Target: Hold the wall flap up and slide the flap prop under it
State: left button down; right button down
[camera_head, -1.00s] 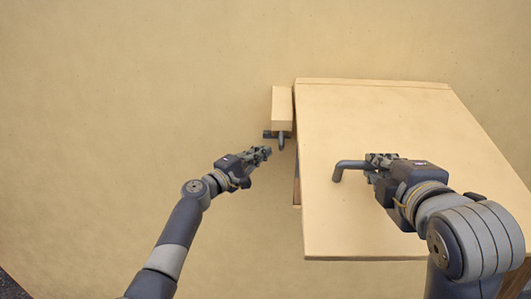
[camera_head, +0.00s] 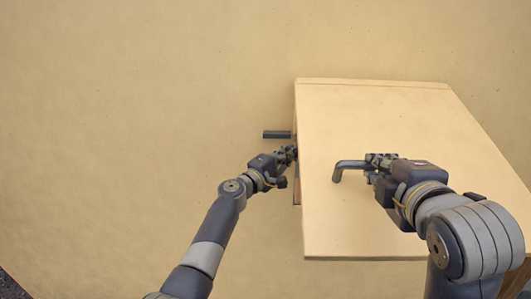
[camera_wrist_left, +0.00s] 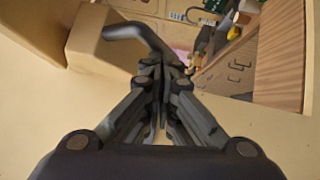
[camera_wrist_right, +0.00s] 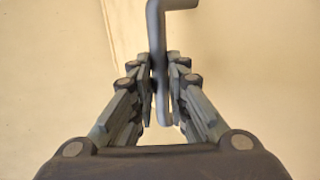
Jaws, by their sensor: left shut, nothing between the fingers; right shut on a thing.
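The wall flap (camera_head: 400,130) stands raised, reaching out from the wall on the right of the head view. My right gripper (camera_head: 378,162) is shut on its grey bent flap handle (camera_head: 345,166), also in the right wrist view (camera_wrist_right: 157,30).
The left wrist view shows an opening with small items inside (camera_wrist_left: 225,35) and a slatted wooden panel (camera_wrist_left: 285,65). The wall on the left is bare.

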pick_arm(q)
jog(key=shift+d, duration=0.3)
pick_arm(e)
jog(key=shift+a+r, duration=0.1)
jog(key=shift+r, duration=0.05)
pick_arm(q)
jog(key=w+a+v, duration=0.2)
jog(key=v, duration=1.1)
jog(key=shift+a+f, duration=0.15)
jog(key=shift+a, duration=0.05)
